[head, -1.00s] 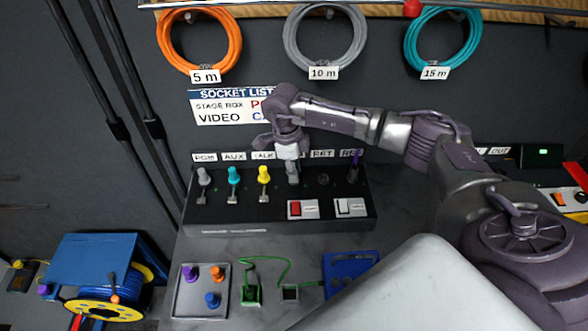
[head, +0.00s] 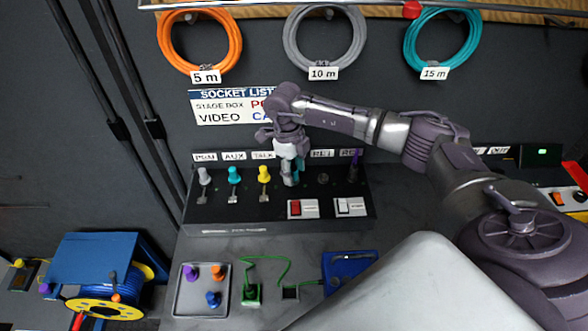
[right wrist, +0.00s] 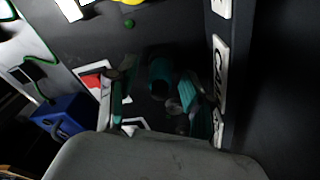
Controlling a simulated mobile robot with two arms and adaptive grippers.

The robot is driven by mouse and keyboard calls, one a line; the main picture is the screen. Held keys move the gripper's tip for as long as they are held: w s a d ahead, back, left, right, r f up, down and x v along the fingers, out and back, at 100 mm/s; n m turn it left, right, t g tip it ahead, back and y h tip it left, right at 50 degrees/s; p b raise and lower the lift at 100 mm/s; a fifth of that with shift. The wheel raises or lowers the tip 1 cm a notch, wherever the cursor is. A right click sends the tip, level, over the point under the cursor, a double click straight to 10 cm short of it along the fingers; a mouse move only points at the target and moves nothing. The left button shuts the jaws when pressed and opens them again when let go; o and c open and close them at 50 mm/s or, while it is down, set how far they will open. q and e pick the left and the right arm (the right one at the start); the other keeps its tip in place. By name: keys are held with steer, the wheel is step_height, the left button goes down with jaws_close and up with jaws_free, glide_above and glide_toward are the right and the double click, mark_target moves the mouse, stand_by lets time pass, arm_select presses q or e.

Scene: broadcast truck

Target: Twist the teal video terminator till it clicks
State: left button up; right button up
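The teal video terminator (right wrist: 160,76) shows as a short dark teal cylinder in the right wrist view, beside the CAM label (right wrist: 220,75). It stands at the socket panel (head: 215,222), and in the head view my right gripper mostly hides it. My right gripper (head: 290,181) points down at the panel, right of the yellow plug. In the right wrist view its fingers (right wrist: 155,108) stand apart on both sides of the terminator, with gaps visible. The lower end of the terminator is in shadow. My left gripper is not in view.
Red (head: 303,209) and white (head: 350,207) switches sit in front. A tray (head: 185,300) holds loose caps. My right arm covers the right side.

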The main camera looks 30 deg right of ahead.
steer(key=shift+r, duration=0.15)
step_height(320, 180, up, 12)
steer(key=w, duration=0.1)
steer(key=shift+w+a, duration=0.15)
steer(key=shift+a, duration=0.15)
steer(key=shift+f, duration=0.25)
